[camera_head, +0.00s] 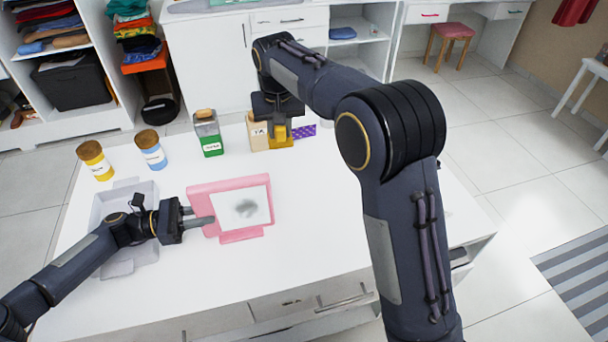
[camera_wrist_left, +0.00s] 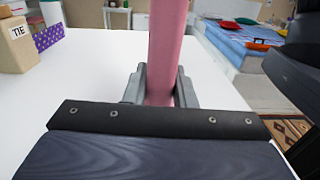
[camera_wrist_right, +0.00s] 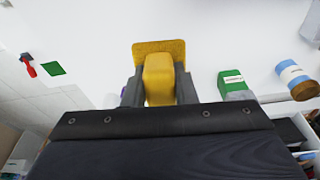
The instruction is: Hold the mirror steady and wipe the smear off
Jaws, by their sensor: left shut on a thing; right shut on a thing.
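The pink-framed mirror (camera_head: 197,199) stands on the white table, with a grey smear (camera_head: 246,208) on its pane. My left gripper (camera_head: 204,216) is shut on the left edge of the mirror's frame. The left wrist view shows the pink frame (camera_wrist_left: 167,50) between its fingers. My right gripper (camera_head: 280,135) is at the back of the table, shut on a yellow wiper with a block grip (camera_wrist_right: 159,80) and a flat pad (camera_wrist_right: 160,48). The wiper is apart from the mirror, behind and to its right.
A yellow jar (camera_head: 96,162), a blue jar (camera_head: 151,152) and a green-labelled container (camera_head: 209,138) stand along the back. A tan TIE box (camera_head: 257,133) and purple dotted box (camera_head: 304,131) are near my right gripper. A pale tray (camera_head: 100,205) lies under my left arm. The front table is clear.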

